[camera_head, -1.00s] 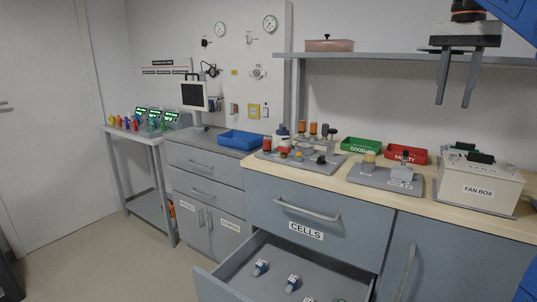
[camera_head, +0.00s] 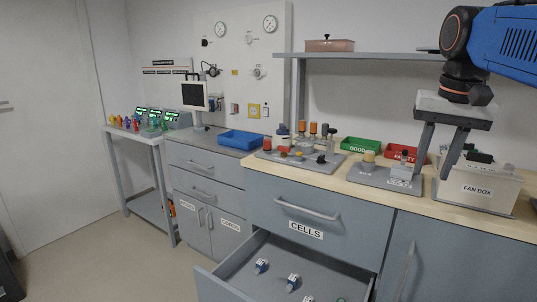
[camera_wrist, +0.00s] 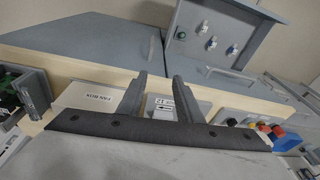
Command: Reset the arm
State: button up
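My gripper (camera_head: 430,178) hangs from my blue arm at the right of the head view, fingers pointing down and spread apart. It is in front of the fan box (camera_head: 478,188) and the right end of the grey fixture plate (camera_head: 372,178). In the wrist view my gripper (camera_wrist: 158,85) shows two dark fingers with a gap between them and nothing held. Beyond the fingertips there, the worktop edge and the open drawer (camera_wrist: 222,20) appear. Part of the fan box and the red tray are hidden behind my gripper in the head view.
The CELLS drawer (camera_head: 228,268) stands open with several small cells in it. A green GOOD tray (camera_head: 361,146), a red FAULTY tray (camera_head: 402,152) and a blue tray (camera_head: 241,138) stand on the counters. A shelf (camera_head: 350,55) with a lidded pan (camera_head: 330,45) runs above.

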jog(key=s+a+f+n+t, duration=0.1)
jog(key=s+f, duration=0.3)
jog(key=f, duration=0.5)
jog(key=s+a+f+n+t, duration=0.1)
jog(key=s+a+f+n, duration=0.1)
jog(key=s+f, duration=0.3)
jog(key=s+a+f+n, duration=0.2)
jog(key=s+f, duration=0.2)
jog(key=f, duration=0.9)
jog(key=shift+s+a+t, duration=0.3)
jog(key=shift+a+t, duration=0.05)
jog(key=shift+t, duration=0.05)
jog(key=shift+r, duration=0.1)
